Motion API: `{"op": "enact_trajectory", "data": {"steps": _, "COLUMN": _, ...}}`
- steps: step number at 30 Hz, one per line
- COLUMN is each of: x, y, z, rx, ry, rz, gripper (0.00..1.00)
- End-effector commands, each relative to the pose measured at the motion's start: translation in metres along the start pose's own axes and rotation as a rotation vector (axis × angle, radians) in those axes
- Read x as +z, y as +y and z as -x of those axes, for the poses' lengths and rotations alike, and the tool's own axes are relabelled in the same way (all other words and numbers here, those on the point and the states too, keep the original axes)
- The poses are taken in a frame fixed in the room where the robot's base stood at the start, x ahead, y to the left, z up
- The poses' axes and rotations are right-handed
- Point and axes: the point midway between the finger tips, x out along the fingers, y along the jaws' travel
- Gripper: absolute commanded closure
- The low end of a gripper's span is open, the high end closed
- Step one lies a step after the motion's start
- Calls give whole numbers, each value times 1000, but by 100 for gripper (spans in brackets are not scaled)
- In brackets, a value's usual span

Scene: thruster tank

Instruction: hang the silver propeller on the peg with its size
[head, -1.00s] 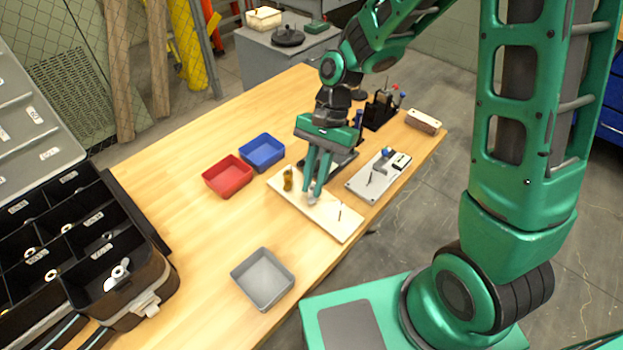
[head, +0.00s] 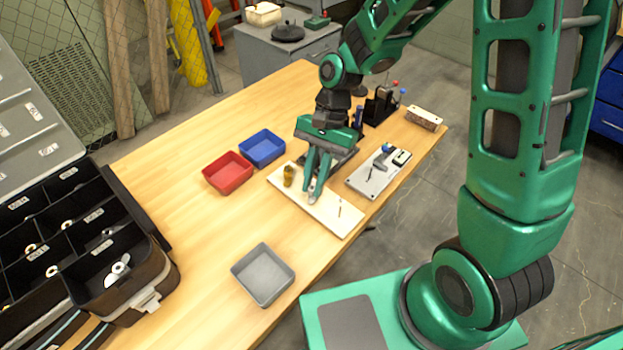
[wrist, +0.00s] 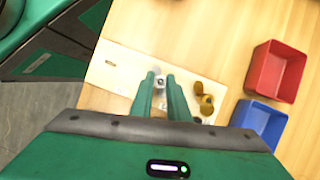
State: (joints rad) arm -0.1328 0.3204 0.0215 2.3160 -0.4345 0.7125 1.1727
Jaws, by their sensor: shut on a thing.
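My gripper (head: 314,198) is low over the pale peg board (head: 335,221). It is shut on the silver propeller, a small grey shape (wrist: 158,80) between the fingertips in the wrist view. The propeller is mostly hidden by the fingers. Brass-coloured propellers (head: 289,175) sit on the board to the left of my gripper in the head view. A bare thin peg (head: 340,210) stands toward the board's near right end. Whether a peg is under the held propeller cannot be told.
A red bin (head: 228,172) and a blue bin (head: 262,148) stand left of the board. A grey bin (head: 263,275) is nearer. A grey plate with small parts (head: 378,173) lies to the right. A black compartment case (head: 140,290) stands at left.

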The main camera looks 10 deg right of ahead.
Motion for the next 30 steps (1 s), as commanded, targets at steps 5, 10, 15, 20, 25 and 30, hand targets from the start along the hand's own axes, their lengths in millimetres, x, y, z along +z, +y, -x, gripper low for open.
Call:
{"op": "enact_trajectory", "data": {"steps": 5, "x": 0, "y": 0, "z": -1, "rx": 0, "ry": 0, "rz": 0, "gripper": 100}}
{"op": "enact_trajectory", "data": {"steps": 10, "x": 0, "y": 0, "z": -1, "rx": 0, "ry": 0, "rz": 0, "gripper": 68}}
{"op": "enact_trajectory", "data": {"steps": 15, "x": 0, "y": 0, "z": -1, "rx": 0, "ry": 0, "rz": 0, "gripper": 63}}
{"op": "enact_trajectory", "data": {"steps": 20, "x": 0, "y": 0, "z": 0, "rx": 0, "ry": 0, "rz": 0, "gripper": 63}}
{"op": "enact_trajectory", "data": {"steps": 25, "x": -1, "y": -1, "z": 15, "rx": -4, "ry": 2, "rz": 0, "gripper": 63}}
{"op": "enact_trajectory", "data": {"steps": 30, "x": -2, "y": -1, "z": 46, "rx": -5, "ry": 3, "rz": 0, "gripper": 63}}
